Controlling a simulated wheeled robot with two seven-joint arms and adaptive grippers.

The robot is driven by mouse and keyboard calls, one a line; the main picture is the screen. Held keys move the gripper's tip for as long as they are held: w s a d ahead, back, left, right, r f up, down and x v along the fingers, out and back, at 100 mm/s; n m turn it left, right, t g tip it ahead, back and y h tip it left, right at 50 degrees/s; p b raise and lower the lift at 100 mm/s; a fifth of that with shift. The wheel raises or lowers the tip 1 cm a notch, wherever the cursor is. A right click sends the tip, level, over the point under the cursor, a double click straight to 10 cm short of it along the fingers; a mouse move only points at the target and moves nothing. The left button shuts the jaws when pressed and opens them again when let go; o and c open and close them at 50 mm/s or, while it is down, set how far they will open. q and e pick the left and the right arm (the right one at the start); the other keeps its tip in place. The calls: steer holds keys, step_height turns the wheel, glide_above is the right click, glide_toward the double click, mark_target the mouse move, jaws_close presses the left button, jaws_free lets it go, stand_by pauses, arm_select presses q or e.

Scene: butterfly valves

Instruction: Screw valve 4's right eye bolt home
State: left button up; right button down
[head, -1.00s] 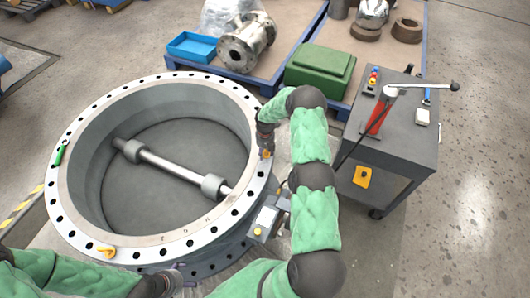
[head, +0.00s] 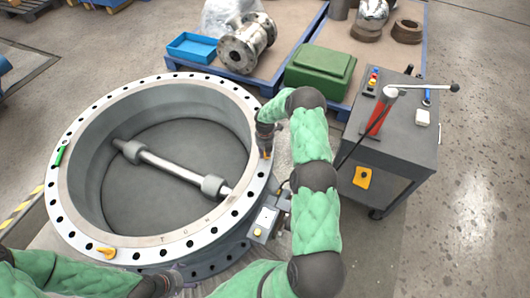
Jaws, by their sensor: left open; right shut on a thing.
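The valve is a large round flanged body (head: 70,190) with a shaft (head: 172,166) across its bore and bolt holes around its rim. My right gripper (head: 265,149) is at the right part of the rim, pointing down, shut on the right eye bolt (head: 266,156). Only a bit of orange shows below the fingers; the thread and its hole are hidden. A second orange eye bolt (head: 106,252) sits on the near left rim, apart from both grippers. My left gripper (head: 181,274) is open at the valve's near side, low in the picture; its fingers are hard to make out.
A green object (head: 61,154) lies on the left rim. A grey cart (head: 405,148) with tools and a long-handled lever stands at the right. Pallets behind hold a blue tray (head: 192,47), a metal fitting (head: 246,44) and a green box (head: 320,68). Floor at far right is clear.

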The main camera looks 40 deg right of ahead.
steer(key=m, duration=0.3)
steer(key=shift+w+m, duration=0.15)
steer(key=shift+m, duration=0.25)
steer(key=m, duration=0.4)
steer(key=shift+w+m+b, duration=0.2)
steer(key=shift+m+b, duration=0.1)
steer(key=shift+b, duration=0.05)
steer(key=m, duration=0.4)
steer(key=shift+w+d, duration=0.15)
steer(key=m, duration=0.2)
steer(key=m+b, duration=0.1)
steer(key=m, duration=0.2)
steer(key=shift+w+d, duration=0.1)
steer(key=shift+d, duration=0.1)
steer(key=m, duration=0.3)
steer(key=shift+d+m, duration=0.15)
steer(key=shift+m, duration=0.15)
steer(key=m, duration=0.4)
steer(key=shift+d+m, duration=0.2)
steer(key=shift+m, duration=0.1)
steer(key=m, duration=0.4)
steer(key=shift+d+b, duration=0.2)
steer(key=shift+b, duration=0.15)
steer(key=shift+s+d+m, duration=0.1)
steer(key=shift+s+m, duration=0.05)
steer(key=shift+m, duration=1.05)
steer(key=shift+s+m, duration=0.15)
steer(key=shift+m, duration=1.05)
